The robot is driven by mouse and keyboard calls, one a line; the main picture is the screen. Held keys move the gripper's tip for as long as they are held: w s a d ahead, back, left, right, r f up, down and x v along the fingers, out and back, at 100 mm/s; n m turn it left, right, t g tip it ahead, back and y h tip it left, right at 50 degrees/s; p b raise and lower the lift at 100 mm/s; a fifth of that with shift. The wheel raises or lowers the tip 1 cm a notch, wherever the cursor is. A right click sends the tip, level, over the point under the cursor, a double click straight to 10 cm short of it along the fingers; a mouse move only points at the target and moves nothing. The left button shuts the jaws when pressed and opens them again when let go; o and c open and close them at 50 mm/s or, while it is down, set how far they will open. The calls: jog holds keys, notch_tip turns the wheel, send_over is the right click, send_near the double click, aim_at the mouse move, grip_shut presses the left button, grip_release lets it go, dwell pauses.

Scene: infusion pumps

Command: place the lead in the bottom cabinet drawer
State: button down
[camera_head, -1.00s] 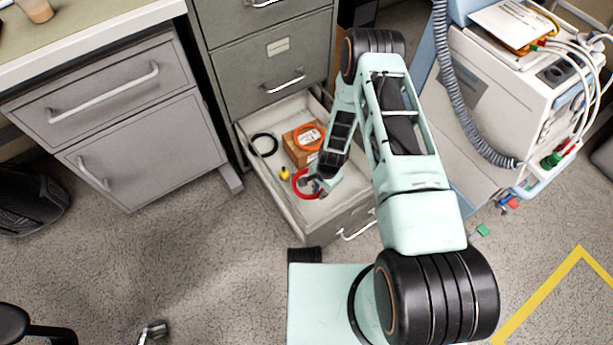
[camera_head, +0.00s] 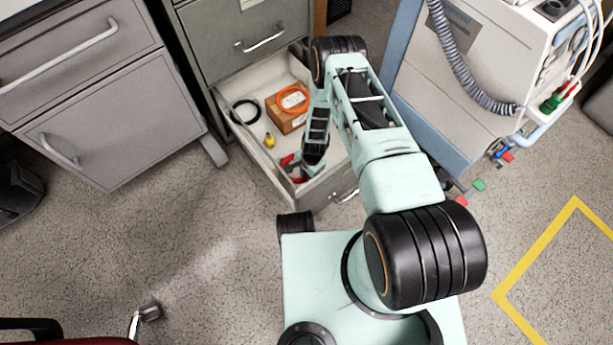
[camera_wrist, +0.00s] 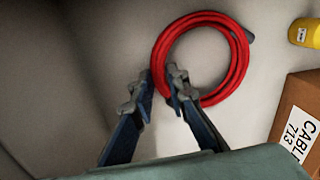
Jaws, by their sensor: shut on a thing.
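The lead is a red coiled cable (camera_wrist: 240,72), a ring of several loops in the wrist view. My gripper (camera_wrist: 158,78) has its fingers either side of the coil's left edge and is shut on it. In the head view the red lead (camera_head: 298,179) shows only in part, at the front of the open bottom cabinet drawer (camera_head: 322,190). My gripper is low inside that drawer there, and my arm hides much of it. The coil appears at or close to the drawer floor; I cannot tell whether it touches.
The drawer also holds a cardboard box (camera_head: 286,122) with an orange coil (camera_head: 293,99) on it, a black coil (camera_head: 245,111) and a yellow item (camera_head: 269,140). A desk cabinet (camera_head: 110,120) stands left. A medical cart (camera_head: 440,100) stands right.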

jog(key=shift+f, duration=0.45)
jog(key=c, duration=1.9)
grip_release()
jog(key=r+p, duration=0.1)
jog(key=r, duration=0.3)
jog(key=r+p, duration=0.2)
jog(key=r, duration=0.2)
jog(key=s+d+r+p, duration=0.1)
jog(key=r, duration=0.3)
jog(key=shift+r+p, duration=0.1)
jog(key=shift+p, duration=0.25)
